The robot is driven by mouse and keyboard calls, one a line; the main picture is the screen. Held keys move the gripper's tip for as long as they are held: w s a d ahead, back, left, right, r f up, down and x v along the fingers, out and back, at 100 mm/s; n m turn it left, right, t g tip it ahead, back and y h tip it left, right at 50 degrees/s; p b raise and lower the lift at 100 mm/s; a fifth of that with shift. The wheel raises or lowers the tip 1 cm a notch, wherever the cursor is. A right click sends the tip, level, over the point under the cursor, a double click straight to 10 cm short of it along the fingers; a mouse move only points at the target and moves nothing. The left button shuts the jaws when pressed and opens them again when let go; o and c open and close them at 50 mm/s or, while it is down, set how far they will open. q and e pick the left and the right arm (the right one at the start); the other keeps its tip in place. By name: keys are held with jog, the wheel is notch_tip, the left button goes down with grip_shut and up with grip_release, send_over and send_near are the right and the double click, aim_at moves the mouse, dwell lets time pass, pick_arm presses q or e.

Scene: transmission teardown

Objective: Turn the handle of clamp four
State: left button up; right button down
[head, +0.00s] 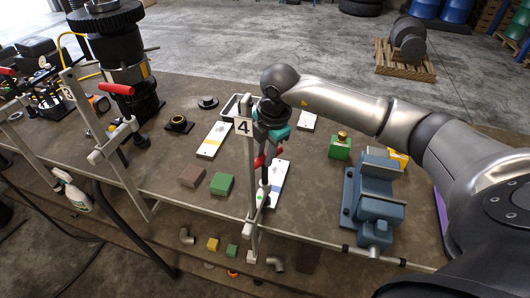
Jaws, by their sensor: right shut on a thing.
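Clamp four stands at the table's front edge, with its white "4" tag (243,127) on an upright metal bar. Its red handle (260,161) sits just below my right gripper (265,146), on the right side of the bar. My right arm reaches in from the right, and the gripper points down with its jaws shut on the red handle. The fingertips are small and partly hidden by the bar and tag. My left gripper is not in view.
A blue vise (375,202) stands to the right. White plates, a green block (221,184) and a brown block (192,176) lie left of and around the clamp. Another clamp with a red handle (120,89) and a black transmission part (118,50) stand further left.

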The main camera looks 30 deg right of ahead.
dwell(0.4)
jog(key=n+b, duration=0.2)
jog(key=n, duration=0.2)
jog(key=shift+d+n+y+b, duration=0.15)
jog(key=shift+n+y+b, duration=0.15)
jog(key=shift+y, duration=0.1)
jog(key=n+b, duration=0.1)
jog(key=n, duration=0.1)
jog(key=shift+n+g+y, duration=0.3)
jog(key=shift+n, duration=0.1)
jog(key=n+b, duration=0.1)
jog(key=n, duration=0.2)
jog(key=shift+d+n+g, duration=0.15)
jog(key=shift+n+g, duration=0.15)
jog(key=n, duration=0.3)
jog(key=shift+n+g+y+b, duration=0.3)
jog(key=shift+b, duration=0.1)
jog(key=n, duration=0.3)
jog(key=shift+w+d+r+n+g+b, duration=0.1)
jog(key=shift+w+n+g+b, duration=0.05)
jog(key=shift+n+g+b, duration=0.15)
jog(key=n+g+b, duration=0.1)
jog(key=n, duration=0.5)
jog(key=shift+w, duration=0.1)
jog(key=shift+n, duration=0.4)
